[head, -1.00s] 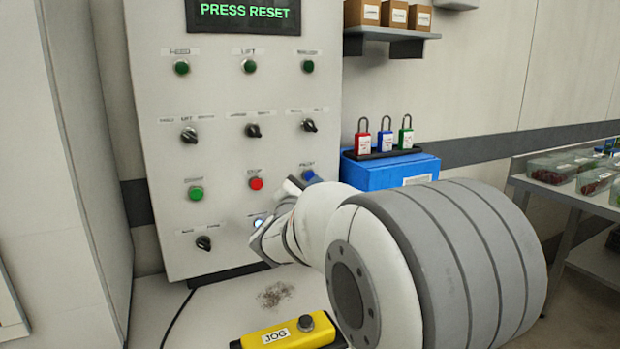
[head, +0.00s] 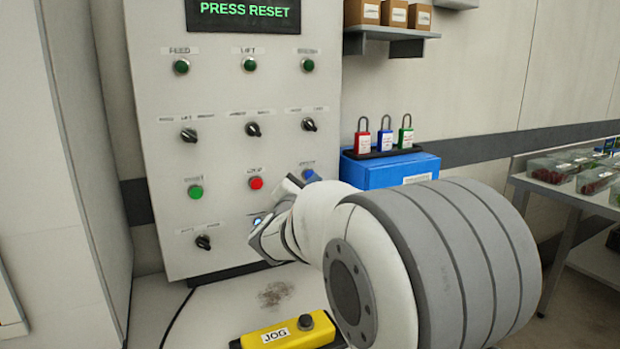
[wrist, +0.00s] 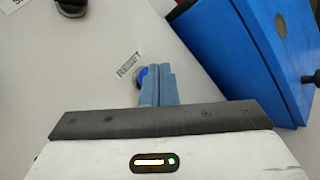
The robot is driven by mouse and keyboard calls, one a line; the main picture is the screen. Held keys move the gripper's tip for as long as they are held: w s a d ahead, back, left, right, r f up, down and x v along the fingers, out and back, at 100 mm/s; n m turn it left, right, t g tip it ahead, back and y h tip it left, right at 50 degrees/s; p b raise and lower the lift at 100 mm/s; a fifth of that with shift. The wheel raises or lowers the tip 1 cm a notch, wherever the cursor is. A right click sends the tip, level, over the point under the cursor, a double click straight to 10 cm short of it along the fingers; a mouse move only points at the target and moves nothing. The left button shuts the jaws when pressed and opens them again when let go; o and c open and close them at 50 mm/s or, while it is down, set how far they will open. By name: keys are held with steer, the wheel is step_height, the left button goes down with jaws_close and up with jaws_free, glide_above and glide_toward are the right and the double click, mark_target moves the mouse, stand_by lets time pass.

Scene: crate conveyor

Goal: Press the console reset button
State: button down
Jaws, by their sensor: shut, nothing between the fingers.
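The console (head: 225,120) is a pale panel with several buttons and knobs. Its display (head: 243,15) reads "PRESS RESET" in green. The blue reset button (head: 308,175) is low on the panel's right side, just above my arm. In the wrist view the blue button (wrist: 146,74) sits beside a label (wrist: 130,63) reading "RESET". My gripper (wrist: 158,68) is shut and empty, its fingertips over the right part of the button and partly hiding it. I cannot tell whether they touch it. In the head view my arm hides the fingertips.
A red button (head: 255,183) and a green button (head: 195,191) are left of the blue one. A blue box (head: 390,171) with padlocks on top stands close on the right. A yellow JOG box (head: 284,334) lies on the surface below.

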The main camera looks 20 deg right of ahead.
steer(key=shift+w, duration=0.2)
steer(key=shift+w, duration=0.45)
stand_by(0.6)
steer(key=shift+s+b, duration=0.2)
steer(key=shift+b, duration=0.15)
steer(key=shift+s+b, duration=0.35)
steer(key=shift+s, duration=0.3)
steer(key=s+b, duration=0.2)
steer(key=s, duration=0.3)
steer(key=shift+d, duration=0.1)
stand_by(0.7)
